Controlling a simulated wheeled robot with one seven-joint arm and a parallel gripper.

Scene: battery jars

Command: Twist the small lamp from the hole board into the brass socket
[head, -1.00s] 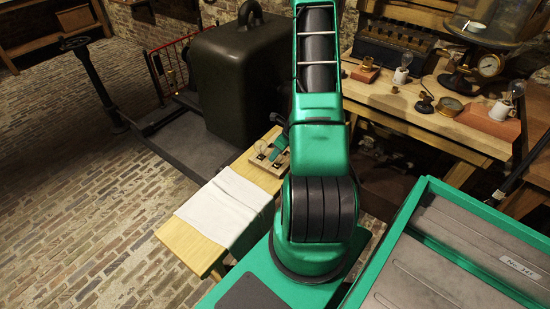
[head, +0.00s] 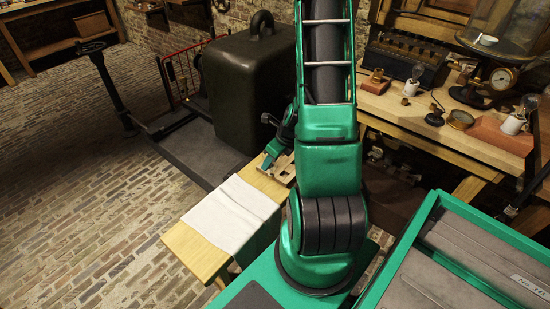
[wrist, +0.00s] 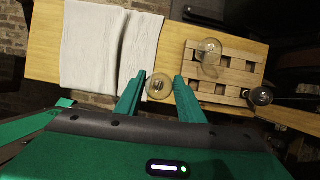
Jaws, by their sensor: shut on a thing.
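In the wrist view a small round clear lamp (wrist: 159,87) sits between the fingertips of my gripper (wrist: 160,86), which is shut on it. The wooden hole board (wrist: 231,89) lies just to the right, with a larger clear lamp (wrist: 208,51) and a dark-looking round lamp (wrist: 261,96) at it. In the head view my gripper (head: 271,155) is at the board (head: 284,170); the held lamp cannot be made out there. A small brass fitting, perhaps the brass socket (head: 377,74), stands on a reddish block on the workbench.
A white cloth (head: 232,213) covers part of the narrow bench. A large dark green case (head: 238,85) stands behind it. The workbench holds lamps in white holders (head: 417,72), a glass jar apparatus (head: 500,30) and a gauge (head: 501,79). A green-rimmed tray (head: 440,210) is at right.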

